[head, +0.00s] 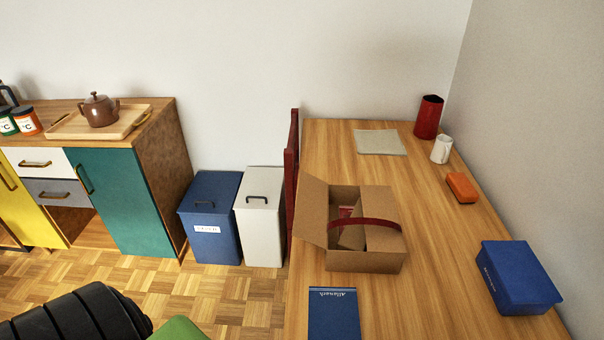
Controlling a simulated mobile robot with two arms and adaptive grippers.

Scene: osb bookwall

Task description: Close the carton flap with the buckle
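An open brown cardboard carton (362,262) stands on the wooden table in the head view. One flap (311,207) on its left side stands up and leans outward. A dark red strap (378,221) arches across the carton's opening toward the right side. I cannot make out a separate buckle at this size. Neither of my grippers is in view.
On the table (440,285) are a blue notebook (334,312), blue box (518,278), orange block (461,187), white mug (441,149), red canister (428,117) and grey mat (380,142). A red chair back (291,170) stands at its left edge, near two bins (209,220).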

